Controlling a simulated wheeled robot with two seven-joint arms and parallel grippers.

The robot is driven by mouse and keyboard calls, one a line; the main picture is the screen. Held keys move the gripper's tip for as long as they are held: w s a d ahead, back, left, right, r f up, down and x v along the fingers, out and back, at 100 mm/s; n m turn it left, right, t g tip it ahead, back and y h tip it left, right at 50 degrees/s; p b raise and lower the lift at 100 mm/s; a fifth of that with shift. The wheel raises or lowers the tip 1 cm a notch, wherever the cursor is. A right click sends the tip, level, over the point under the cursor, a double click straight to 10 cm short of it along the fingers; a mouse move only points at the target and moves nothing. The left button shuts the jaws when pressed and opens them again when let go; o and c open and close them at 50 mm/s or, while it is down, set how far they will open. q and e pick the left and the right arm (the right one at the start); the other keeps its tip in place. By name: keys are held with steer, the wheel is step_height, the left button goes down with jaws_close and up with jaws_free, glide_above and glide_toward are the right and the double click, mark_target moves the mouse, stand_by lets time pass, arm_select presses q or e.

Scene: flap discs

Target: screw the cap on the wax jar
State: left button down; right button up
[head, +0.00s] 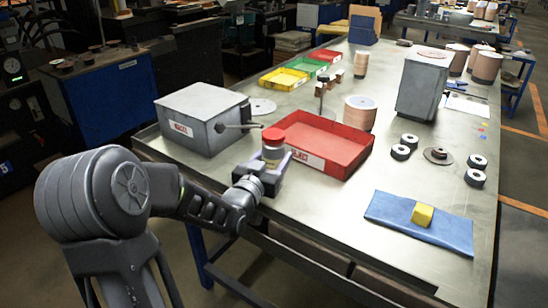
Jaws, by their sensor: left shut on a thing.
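My left gripper (271,166) comes in from the left and is shut on the jar's body, below the cap. Its fingers hide the lower part of the jar, so I cannot tell whether its base touches the table. My right gripper is not in view.
A grey box (203,118) with a side handle stands left of the jar. A red tray (322,145) lies close on its right. A blue cloth (390,215) with a yellow block (422,214) lies at the front right. Bare table (335,195) lies between.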

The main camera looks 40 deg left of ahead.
arm_select(q)
steer(key=shift+f, duration=0.1)
steer(key=c, duration=0.6)
jaws_free()
steer(key=shift+o, duration=0.2)
